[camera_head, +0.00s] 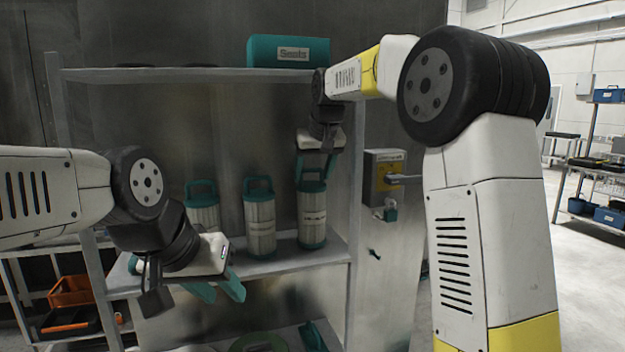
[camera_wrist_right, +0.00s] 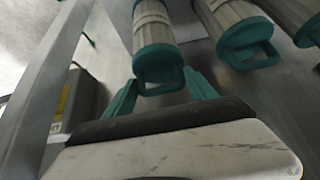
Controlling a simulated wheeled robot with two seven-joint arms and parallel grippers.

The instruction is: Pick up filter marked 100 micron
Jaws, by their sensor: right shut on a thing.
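Three pale cylindrical filters with teal caps and loop handles stand on the middle shelf: a left filter (camera_head: 203,215), a middle filter (camera_head: 260,222) and a right filter (camera_head: 312,218). Their printed markings are too small to read, so I cannot tell which is 100 micron. My right gripper (camera_head: 316,167) points down at the right filter and is shut on its handle. In the right wrist view, the teal fingers (camera_wrist_right: 160,88) flank the handle of this filter (camera_wrist_right: 155,30). My left gripper (camera_head: 220,290) is open and empty, low in front of the shelf, left of the middle filter.
The metal shelf (camera_head: 285,263) has an upright close to the right filter's right side. A teal case (camera_head: 288,51) sits on the top shelf. A grey box (camera_head: 384,177) with a handle is mounted right of the shelf. An orange bin (camera_head: 70,291) stands lower left.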

